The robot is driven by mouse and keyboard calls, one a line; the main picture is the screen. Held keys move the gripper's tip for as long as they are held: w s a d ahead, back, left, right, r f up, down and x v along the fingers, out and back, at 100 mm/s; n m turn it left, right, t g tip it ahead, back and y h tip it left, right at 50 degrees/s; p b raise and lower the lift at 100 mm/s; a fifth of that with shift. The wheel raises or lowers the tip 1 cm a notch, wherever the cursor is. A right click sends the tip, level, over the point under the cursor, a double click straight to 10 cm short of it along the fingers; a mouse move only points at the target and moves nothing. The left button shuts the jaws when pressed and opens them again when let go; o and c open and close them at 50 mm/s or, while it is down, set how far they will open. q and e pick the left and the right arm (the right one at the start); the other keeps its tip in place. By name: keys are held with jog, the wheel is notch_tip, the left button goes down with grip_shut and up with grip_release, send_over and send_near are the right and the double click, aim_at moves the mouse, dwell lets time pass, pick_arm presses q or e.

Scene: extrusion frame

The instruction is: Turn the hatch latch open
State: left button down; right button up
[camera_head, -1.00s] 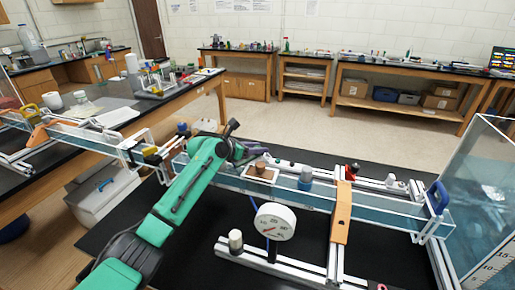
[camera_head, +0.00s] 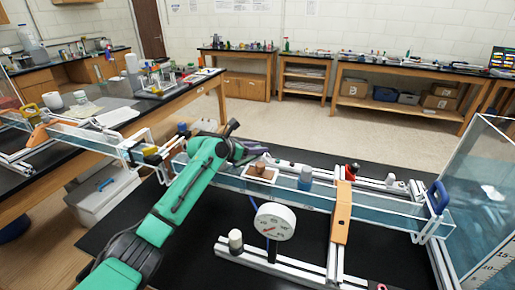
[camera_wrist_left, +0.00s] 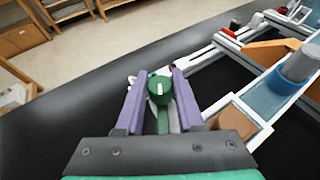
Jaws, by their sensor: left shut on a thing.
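The latch (camera_wrist_left: 160,90) shows in the left wrist view as a dark green round knob with a white bar mark on top. The white bar points roughly along the fingers. My left gripper (camera_wrist_left: 158,103) has one purple finger on each side of the knob and is shut on it. In the head view my left gripper (camera_head: 249,150) reaches the far side of the water channel, and my green arm hides the latch there. The hatch itself cannot be made out. My right gripper is not in view.
A clear water channel (camera_head: 325,203) crosses the bench, with a brown block (camera_head: 262,171) and a grey-blue cylinder (camera_head: 305,178) near the gripper. A white dial gauge (camera_head: 275,221) stands in front. An orange bar (camera_head: 341,215) crosses the channel. A clear tank stands at the right.

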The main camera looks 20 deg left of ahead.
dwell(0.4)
pick_arm(q)
jog(key=shift+a+m+g+h+p, duration=0.1)
jog(key=shift+m+g+h+p, duration=0.2)
jog(key=shift+m+h+p, duration=0.1)
jog(key=shift+m+h, duration=0.3)
jog(key=c, duration=0.5)
grip_release()
jog(key=shift+c, duration=0.2)
